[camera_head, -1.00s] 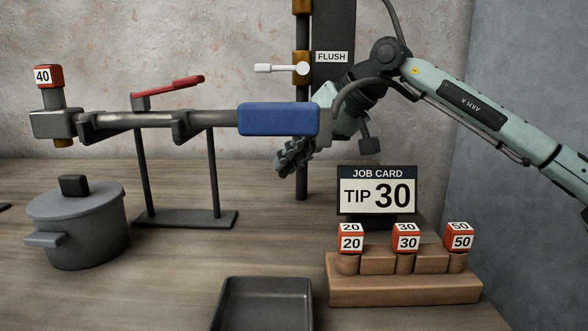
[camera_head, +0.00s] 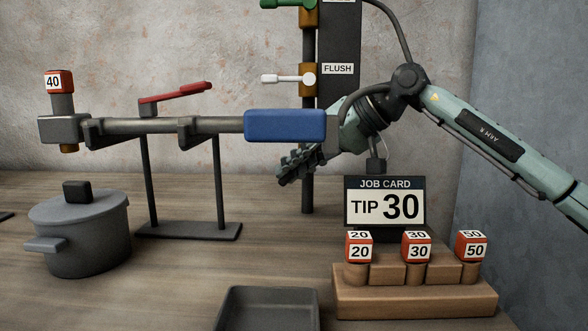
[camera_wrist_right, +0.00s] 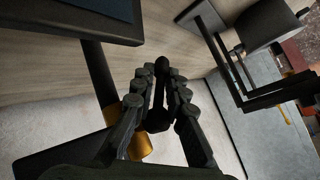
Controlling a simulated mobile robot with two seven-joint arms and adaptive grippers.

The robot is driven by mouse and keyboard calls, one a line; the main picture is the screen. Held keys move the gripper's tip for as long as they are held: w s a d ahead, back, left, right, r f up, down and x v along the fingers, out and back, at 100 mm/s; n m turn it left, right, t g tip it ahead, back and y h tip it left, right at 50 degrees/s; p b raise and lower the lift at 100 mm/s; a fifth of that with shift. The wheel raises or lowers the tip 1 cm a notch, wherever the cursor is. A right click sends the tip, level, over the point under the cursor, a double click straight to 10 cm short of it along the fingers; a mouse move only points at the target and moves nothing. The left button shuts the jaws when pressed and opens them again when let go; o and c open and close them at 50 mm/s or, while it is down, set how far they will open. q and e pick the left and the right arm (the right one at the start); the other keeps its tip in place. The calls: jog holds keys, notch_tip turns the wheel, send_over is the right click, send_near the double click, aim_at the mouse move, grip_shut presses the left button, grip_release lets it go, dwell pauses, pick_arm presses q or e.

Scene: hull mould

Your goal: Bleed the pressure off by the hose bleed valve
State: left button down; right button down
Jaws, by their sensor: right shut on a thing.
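My right gripper (camera_head: 301,163) is below the blue grip (camera_head: 284,125) of the lance, in front of the dark upright pipe (camera_head: 308,198). In the right wrist view its fingers (camera_wrist_right: 160,92) are closed around a short dark bar (camera_wrist_right: 161,72), beside a brass collar (camera_wrist_right: 141,149) on the pipe. I see no bleed label and cannot confirm this bar is the hose bleed valve's handle. Higher on the pipe are a white lever (camera_head: 283,78) beside the FLUSH label (camera_head: 338,69) and a green lever (camera_head: 280,4), cut by the top edge. My left gripper is out of view.
The lance has a red trigger (camera_head: 178,93) and a tip marked 40 (camera_head: 54,82), on a stand (camera_head: 189,230). A grey pot (camera_head: 79,238), a dark tray (camera_head: 267,291), a TIP 30 job card (camera_head: 385,206) and a wooden tip rack (camera_head: 415,297) stand on the table.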

jog(key=c, duration=1.5)
grip_release()
jog(key=shift+c, duration=0.2)
jog(key=v, duration=1.2)
jog(key=shift+d, duration=0.1)
